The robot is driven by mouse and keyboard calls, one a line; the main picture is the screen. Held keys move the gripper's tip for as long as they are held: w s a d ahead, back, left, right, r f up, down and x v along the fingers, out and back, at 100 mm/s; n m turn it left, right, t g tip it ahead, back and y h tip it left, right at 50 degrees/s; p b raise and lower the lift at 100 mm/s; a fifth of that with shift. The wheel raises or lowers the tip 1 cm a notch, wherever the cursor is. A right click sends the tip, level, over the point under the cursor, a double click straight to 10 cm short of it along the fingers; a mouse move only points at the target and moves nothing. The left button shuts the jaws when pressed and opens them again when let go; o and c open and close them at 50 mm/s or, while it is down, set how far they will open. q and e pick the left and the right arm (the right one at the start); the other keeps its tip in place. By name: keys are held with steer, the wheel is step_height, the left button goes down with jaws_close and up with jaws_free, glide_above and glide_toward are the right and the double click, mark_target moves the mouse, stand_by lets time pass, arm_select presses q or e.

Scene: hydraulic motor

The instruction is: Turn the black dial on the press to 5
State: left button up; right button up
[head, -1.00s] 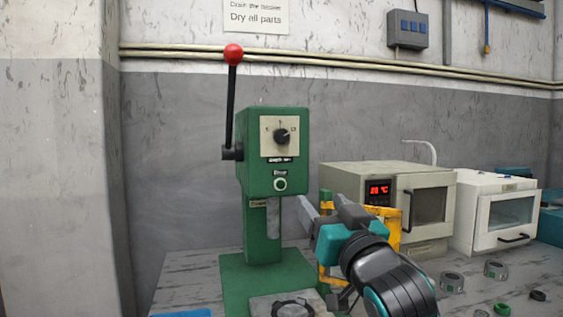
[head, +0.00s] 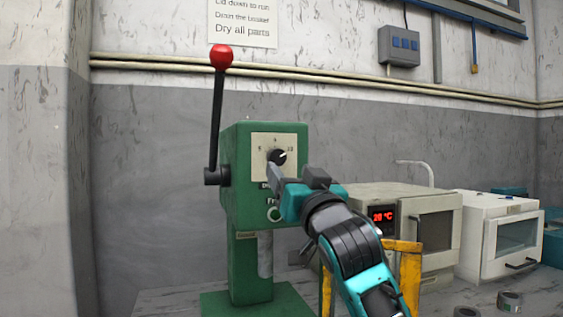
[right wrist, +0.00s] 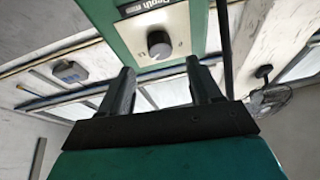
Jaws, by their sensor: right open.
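The green press (head: 250,200) stands left of centre in the head view. Its black dial (head: 277,156) sits on a pale square plate with numbers around it; the dial's white mark points up and right. In the right wrist view the dial (right wrist: 159,44) is grey-looking and lies ahead, beyond the fingertips. My right gripper (head: 293,176) is in front of the press face, just below and right of the dial. Its two fingers (right wrist: 162,80) are apart with nothing between them. It appears not to touch the dial. My left gripper is not in view.
The press lever (head: 216,120) with a red ball rises at the press's left side. A beige oven (head: 375,197) with a red display and a white oven (head: 497,235) stand to the right. Yellow posts (head: 410,275) stand below my right arm. Metal rings lie at lower right.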

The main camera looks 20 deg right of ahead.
mark_target(279, 157)
steer(key=x, duration=0.4)
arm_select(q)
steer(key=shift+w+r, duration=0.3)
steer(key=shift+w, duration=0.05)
arm_select(e)
steer(key=shift+x, duration=0.95)
steer(key=shift+c, duration=0.3)
steer(key=c, duration=1)
arm_select(q)
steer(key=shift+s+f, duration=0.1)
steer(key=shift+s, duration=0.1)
steer(key=shift+p, duration=0.3)
